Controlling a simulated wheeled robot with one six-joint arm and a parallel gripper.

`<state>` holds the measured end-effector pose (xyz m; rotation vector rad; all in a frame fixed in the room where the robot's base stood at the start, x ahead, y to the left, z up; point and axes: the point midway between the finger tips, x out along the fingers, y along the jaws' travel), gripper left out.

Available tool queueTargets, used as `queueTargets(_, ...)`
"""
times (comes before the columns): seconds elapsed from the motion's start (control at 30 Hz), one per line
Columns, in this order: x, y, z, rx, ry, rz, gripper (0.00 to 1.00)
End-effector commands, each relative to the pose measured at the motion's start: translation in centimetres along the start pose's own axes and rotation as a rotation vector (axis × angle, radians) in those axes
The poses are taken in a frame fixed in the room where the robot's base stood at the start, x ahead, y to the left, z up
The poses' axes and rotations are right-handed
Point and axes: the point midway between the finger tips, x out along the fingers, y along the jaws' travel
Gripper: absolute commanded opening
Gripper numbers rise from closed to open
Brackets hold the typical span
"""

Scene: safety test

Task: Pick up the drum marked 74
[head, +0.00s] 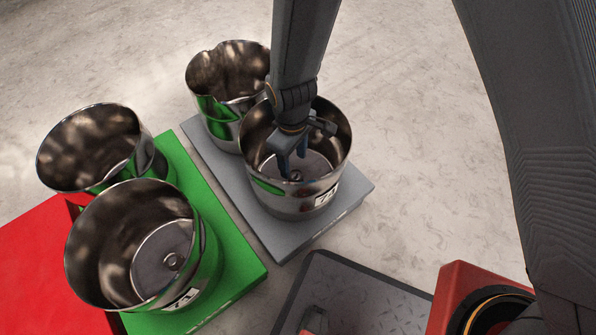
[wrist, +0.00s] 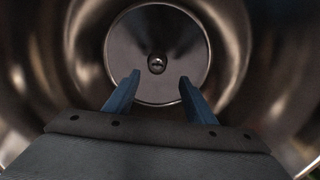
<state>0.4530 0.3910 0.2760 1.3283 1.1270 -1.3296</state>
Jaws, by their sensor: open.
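An open shiny metal drum (head: 300,205) stands at the near end of the grey platform. Its white label (head: 327,195) may read 74, but the digits are too small to be sure. My gripper (head: 291,168) reaches down inside this drum's rim, with its blue fingers apart and empty. In the wrist view my gripper (wrist: 158,80) points at a round disc (wrist: 190,48) inside the drum. A small knob (wrist: 157,63) at the disc's centre shows between and beyond the fingertips. Whether the fingers touch the knob cannot be told.
Another metal drum (head: 215,75) stands behind on the grey platform (head: 275,235). Two more drums, front (head: 205,235) and back (head: 95,135), stand on the green platform (head: 235,265). A red surface (head: 40,245) lies far left.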

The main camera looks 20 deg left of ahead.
Motion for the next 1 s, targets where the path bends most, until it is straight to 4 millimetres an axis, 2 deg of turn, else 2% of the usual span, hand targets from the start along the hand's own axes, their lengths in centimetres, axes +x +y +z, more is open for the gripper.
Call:
queueTargets(0.33,3.1,0.3,0.0,-0.001,0.0,0.0,0.5)
queueTargets(0.57,4.5,0.4,0.1,0.0,0.0,0.0,0.5)
queueTargets(0.9,8.4,0.7,0.3,-0.001,-0.001,0.0,0.5)
queueTargets(1.0,8.6,0.7,0.3,-0.001,0.0,0.0,0.5)
